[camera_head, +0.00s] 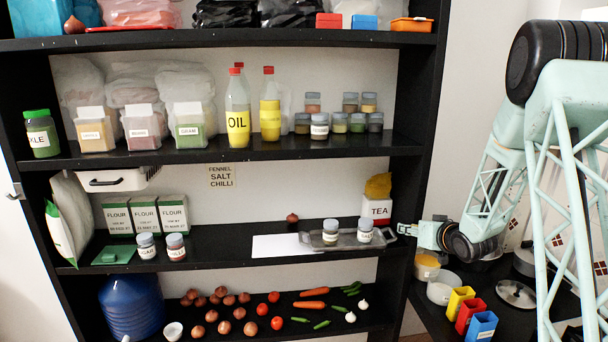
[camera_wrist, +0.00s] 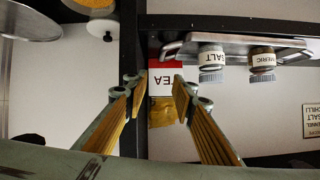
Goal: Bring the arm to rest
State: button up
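My gripper (camera_head: 408,231) is at the right end of the middle shelf in the head view, beside the right upright of the shelf unit. Its arm comes in from the right side. In the wrist view my gripper (camera_wrist: 158,88) has its two yellow-padded fingers apart, with nothing between them. Behind the gap are the dark upright and the tea box (camera_wrist: 162,82), seen upside down. The tea box (camera_head: 377,211) also shows in the head view, just left of the gripper. I cannot tell how far the fingertips are from the upright.
A metal tray (camera_head: 348,240) holds two jars left of the gripper; its handle is close to the fingers. Below right, a dark counter carries bowls (camera_head: 440,291), yellow, red and blue containers (camera_head: 470,312) and a round lid (camera_head: 515,294). A white sheet (camera_head: 275,246) lies on the shelf.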

jog(key=s+a+r+g+h+b, duration=0.1)
jog(key=s+a+r+g+h, duration=0.15)
jog(key=s+r, duration=0.9)
jog(key=s+a+r+g+h+b, duration=0.1)
jog(key=s+a+r+g+b, duration=0.15)
jog(key=s+r, duration=0.85)
jog(key=s+a+f+g, duration=0.1)
jog(key=s+a, duration=0.3)
jog(key=s, duration=1.1)
jog(key=s+a+f+g+y+b, duration=0.1)
jog(key=s+a, duration=0.3)
jog(key=s, duration=1.2)
jog(key=s+a+g, duration=0.1)
jog(key=s+a, duration=0.3)
jog(key=s, duration=1.1)
jog(key=shift+s+a+f+g, duration=0.3)
jog(key=shift+s+f+g, duration=0.1)
jog(key=shift+y, duration=0.25)
